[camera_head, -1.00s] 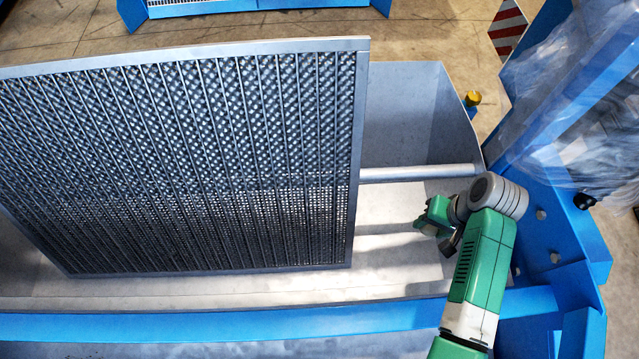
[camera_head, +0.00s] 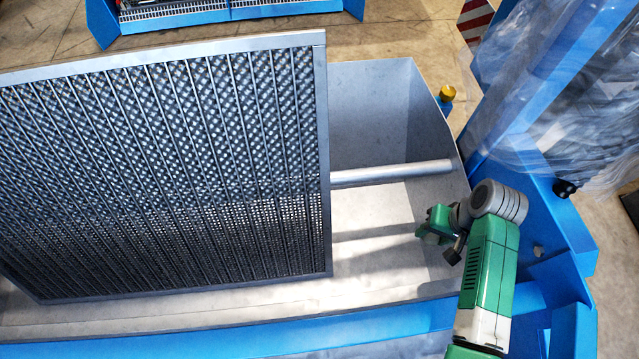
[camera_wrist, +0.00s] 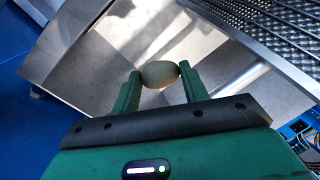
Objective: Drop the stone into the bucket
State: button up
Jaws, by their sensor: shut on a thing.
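My gripper (camera_wrist: 160,82) is shut on the stone (camera_wrist: 160,73), a smooth, pale grey-green oval held between its two green fingers in the wrist view. In the head view my gripper (camera_head: 436,226) is over the right part of a grey metal trough (camera_head: 375,265), to the right of the sieve frame. The stone cannot be made out in the head view. No bucket can be clearly identified in either view.
A large sieve frame (camera_head: 170,170) stands tilted in the trough on the left. A metal bar (camera_head: 395,173) crosses the trough behind my gripper. A blue frame (camera_head: 570,215) with clear plastic sheeting (camera_head: 545,125) stands at the right. The trough floor between is bare.

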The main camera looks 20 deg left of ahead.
jog(key=shift+f, duration=0.55)
jog(key=shift+r, duration=0.1)
jog(key=o, duration=1.1)
jog(key=shift+r, duration=0.1)
jog(key=p+v, duration=0.2)
jog(key=v, duration=0.5)
jog(key=shift+r, duration=0.35)
